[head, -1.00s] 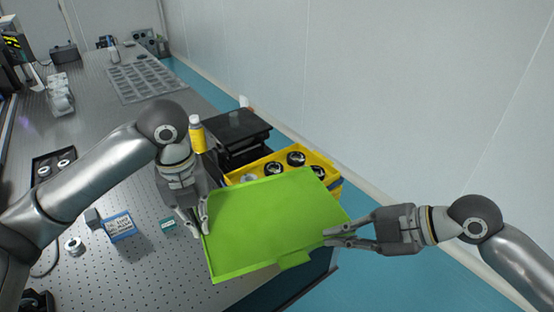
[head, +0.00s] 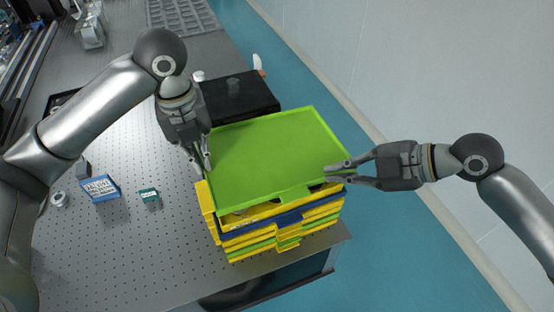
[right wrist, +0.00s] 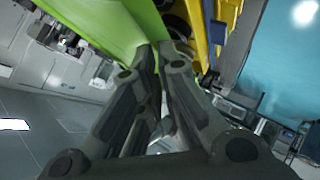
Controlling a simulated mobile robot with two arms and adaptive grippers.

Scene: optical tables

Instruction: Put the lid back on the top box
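The green lid (head: 270,155) is held level by both grippers, over the stack of yellow, blue and green boxes (head: 285,225). It hides most of the yellow top box (head: 208,197), whose rim shows at the left and front. A small gap shows between lid and box at the front. My left gripper (head: 202,165) is shut on the lid's left edge. My right gripper (head: 338,172) is shut on its right edge; in the right wrist view its fingers (right wrist: 160,55) meet at the green lid (right wrist: 115,25), with the yellow box beside it.
A black device (head: 240,97) stands just behind the stack. A blue small box (head: 100,188) and a green small box (head: 149,195) lie on the perforated table (head: 120,240) at left. The stack stands near the table's right edge, with floor beyond.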

